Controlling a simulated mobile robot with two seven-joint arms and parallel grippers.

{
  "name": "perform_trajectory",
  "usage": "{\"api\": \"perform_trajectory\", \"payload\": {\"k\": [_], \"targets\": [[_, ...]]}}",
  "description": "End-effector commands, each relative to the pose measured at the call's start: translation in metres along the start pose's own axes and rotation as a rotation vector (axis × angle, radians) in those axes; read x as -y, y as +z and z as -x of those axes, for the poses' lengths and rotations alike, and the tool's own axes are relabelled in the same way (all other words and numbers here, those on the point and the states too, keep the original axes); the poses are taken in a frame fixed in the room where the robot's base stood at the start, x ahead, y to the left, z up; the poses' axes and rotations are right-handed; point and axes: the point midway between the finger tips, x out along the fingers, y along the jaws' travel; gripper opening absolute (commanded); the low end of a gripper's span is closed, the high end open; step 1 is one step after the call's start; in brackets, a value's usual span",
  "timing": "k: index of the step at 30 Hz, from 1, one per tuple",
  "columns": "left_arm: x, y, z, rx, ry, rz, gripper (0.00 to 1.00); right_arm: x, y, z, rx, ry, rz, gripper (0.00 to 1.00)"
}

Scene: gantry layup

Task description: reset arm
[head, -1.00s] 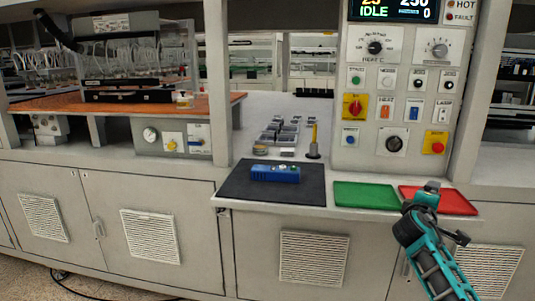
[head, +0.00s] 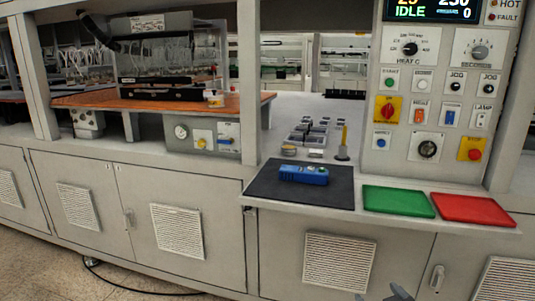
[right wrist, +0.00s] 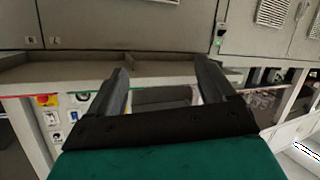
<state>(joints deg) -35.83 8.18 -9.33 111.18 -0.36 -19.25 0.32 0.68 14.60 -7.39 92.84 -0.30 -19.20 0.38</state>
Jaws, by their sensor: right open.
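My right gripper (head: 392,296) shows only as a small grey tip at the bottom edge of the head view, in front of the lower cabinets. In the right wrist view the right gripper (right wrist: 162,78) has its two dark fingers wide apart. Nothing is between them. The wrist picture looks upside down, with the cabinet front at the top and the button panel at the lower left. My left gripper is in neither view.
A blue device (head: 303,175) lies on a black mat (head: 262,190) at the bench edge. A green tray (head: 398,202) and a red tray (head: 473,209) lie to its right. The control panel (head: 447,100) stands behind them.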

Motion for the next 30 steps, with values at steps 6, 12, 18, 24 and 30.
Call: {"api": "perform_trajectory", "payload": {"k": [6,12,18,24,30], "targets": [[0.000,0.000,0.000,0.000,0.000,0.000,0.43,0.075,0.084,0.088,0.144,-0.107,-0.077,0.83],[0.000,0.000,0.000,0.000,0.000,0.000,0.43,0.115,0.121,0.158,0.242,-0.161,-0.142,0.83],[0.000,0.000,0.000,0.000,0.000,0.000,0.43,0.129,0.132,0.188,0.283,-0.179,-0.171,0.83],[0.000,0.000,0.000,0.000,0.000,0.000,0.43,0.129,0.133,0.189,0.286,-0.180,-0.173,0.83],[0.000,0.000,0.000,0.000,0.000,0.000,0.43,0.129,0.133,0.189,0.285,-0.180,-0.172,0.83]]}}
